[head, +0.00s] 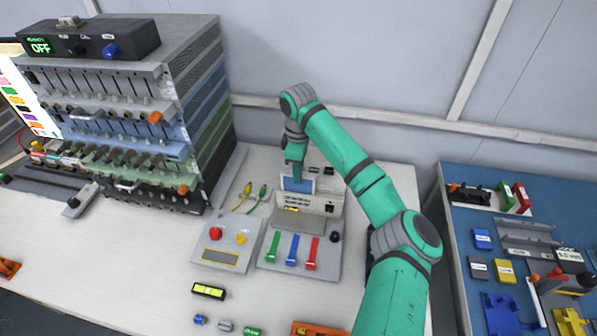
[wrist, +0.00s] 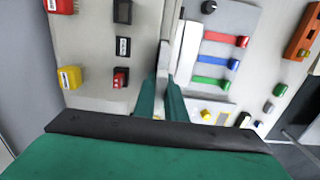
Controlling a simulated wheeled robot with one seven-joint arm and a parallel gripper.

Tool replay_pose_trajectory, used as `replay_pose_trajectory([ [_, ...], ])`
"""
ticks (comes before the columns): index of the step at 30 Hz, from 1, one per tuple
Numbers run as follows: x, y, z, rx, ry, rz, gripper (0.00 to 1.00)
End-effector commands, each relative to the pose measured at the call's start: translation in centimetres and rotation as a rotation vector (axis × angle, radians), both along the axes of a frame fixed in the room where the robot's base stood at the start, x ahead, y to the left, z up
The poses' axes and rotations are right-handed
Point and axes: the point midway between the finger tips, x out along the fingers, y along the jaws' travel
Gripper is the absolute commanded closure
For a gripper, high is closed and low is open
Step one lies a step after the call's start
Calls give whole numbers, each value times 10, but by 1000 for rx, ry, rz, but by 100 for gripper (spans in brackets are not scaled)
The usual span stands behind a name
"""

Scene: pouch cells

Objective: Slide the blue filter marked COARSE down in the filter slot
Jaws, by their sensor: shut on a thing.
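The blue filter (head: 288,185) stands upright at the top of a pale grey unit (head: 326,207) at the back of the bench, in the head view. Its marking is too small to read. My gripper (head: 296,178) points down from above and is shut on the filter's upper part. The filter's lower edge meets the unit's top, but how deep it sits in the slot I cannot tell. In the wrist view my gripper's fingers (wrist: 164,88) are close together over the unit's narrow top (wrist: 187,52). The filter is mostly hidden there, and the slot is not clear.
A panel with green, blue and red levers (head: 291,250) lies in front of the unit. A button box (head: 227,244) is to its left. A tall rack (head: 130,110) stands at the left. A blue table (head: 462,210) with loose parts is at the right. The front bench is mostly free.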

Motion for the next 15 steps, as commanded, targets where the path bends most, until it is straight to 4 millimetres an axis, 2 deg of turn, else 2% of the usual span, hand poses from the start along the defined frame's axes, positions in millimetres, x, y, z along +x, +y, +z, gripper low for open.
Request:
replay_pose_trajectory([
  [15, 0, 0, -14, -1, 0, 0, 100],
])
